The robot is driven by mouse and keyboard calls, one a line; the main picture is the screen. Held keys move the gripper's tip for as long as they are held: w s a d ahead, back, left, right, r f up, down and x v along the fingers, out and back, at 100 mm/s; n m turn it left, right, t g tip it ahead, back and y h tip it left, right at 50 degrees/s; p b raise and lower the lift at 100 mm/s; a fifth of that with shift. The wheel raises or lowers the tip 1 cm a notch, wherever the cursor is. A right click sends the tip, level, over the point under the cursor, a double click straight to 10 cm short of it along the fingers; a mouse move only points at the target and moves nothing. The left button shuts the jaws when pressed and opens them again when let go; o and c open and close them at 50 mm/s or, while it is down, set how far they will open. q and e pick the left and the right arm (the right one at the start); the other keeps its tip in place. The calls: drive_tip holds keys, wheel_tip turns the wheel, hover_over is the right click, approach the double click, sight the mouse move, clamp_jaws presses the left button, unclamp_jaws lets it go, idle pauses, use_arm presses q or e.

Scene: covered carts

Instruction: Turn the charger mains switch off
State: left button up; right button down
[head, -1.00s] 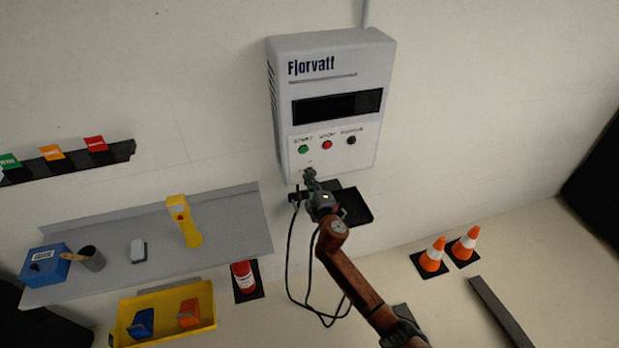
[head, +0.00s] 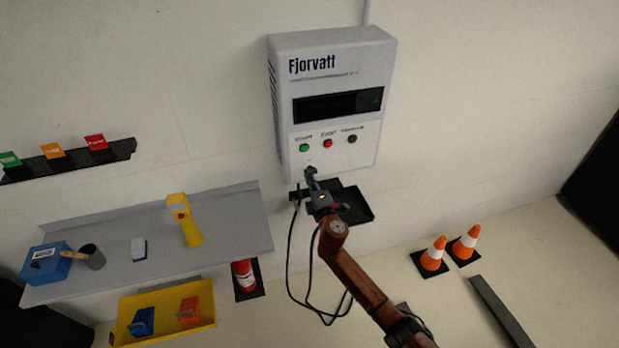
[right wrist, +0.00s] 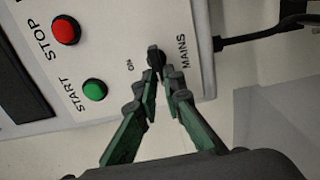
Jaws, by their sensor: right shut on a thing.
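The charger (head: 336,60) is a light grey wall box marked Fjorvatt with a dark display. Its mains switch (right wrist: 155,56) is a small black knob between the ON and MAINS labels in the right wrist view. My right gripper (right wrist: 159,77) has its green fingers shut on this knob, one on each side. In the head view my right gripper (head: 312,178) is at the charger's lower left and hides most of the switch. My left gripper is not in view.
A green start button (head: 304,148) and a red stop button (head: 327,143) sit just above the switch. A black tray (head: 357,207) and hanging cables (head: 289,262) are below. A grey shelf (head: 110,225) with several items is at left. Traffic cones (head: 433,254) stand at right.

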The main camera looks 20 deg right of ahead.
drive_tip(key=c, duration=2)
unclamp_jaws()
drive_tip(key=shift+c, duration=0.2)
drive_tip(key=s, duration=1.2)
drive_tip(key=shift+d, duration=0.2)
